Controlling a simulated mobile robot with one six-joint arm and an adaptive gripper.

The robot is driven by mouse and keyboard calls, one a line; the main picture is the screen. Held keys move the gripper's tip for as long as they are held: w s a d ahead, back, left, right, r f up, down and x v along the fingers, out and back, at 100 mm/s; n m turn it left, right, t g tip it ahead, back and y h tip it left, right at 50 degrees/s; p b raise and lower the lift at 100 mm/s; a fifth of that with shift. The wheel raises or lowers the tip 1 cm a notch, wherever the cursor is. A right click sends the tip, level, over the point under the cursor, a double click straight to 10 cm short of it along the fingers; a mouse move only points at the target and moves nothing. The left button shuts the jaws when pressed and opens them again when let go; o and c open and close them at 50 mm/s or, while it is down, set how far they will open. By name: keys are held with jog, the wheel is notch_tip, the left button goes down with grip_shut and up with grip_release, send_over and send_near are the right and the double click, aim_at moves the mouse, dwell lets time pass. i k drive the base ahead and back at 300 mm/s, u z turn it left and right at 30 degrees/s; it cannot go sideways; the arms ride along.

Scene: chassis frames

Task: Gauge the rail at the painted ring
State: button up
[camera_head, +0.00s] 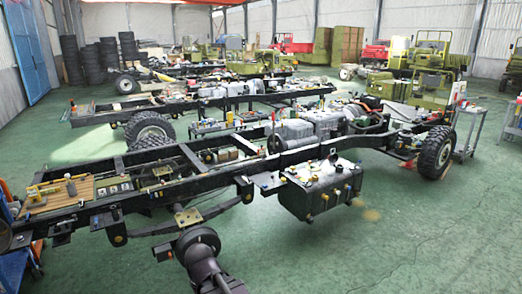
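A long black chassis rail (108,207) runs from the lower left up to the middle right. A small round mark (333,151), perhaps the painted ring, shows on the rail's side above the black tank; it is too small to be sure. A wooden board (85,189) lies across the frame at the left end, with a yellow tool and small dark-handled items on it. I cannot tell whether one of them is a gauge. No gripper fingers can be made out.
A black tank (312,192) with yellow fittings hangs on the near side of the frame. A wheel (435,154) and a grey cart (468,130) stand at the right. Blue and orange gear (15,265) stands at lower left. The green floor at lower right is clear.

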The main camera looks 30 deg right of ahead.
aim_at(261, 151)
jog(key=k, duration=1.35)
jog(key=z, duration=0.5)
jog(key=i, duration=0.9)
jog(key=z, duration=0.95)
jog(key=i, duration=2.1)
jog(key=u, duration=0.65)
jog(key=i, duration=0.7)
jog(key=u, duration=0.35)
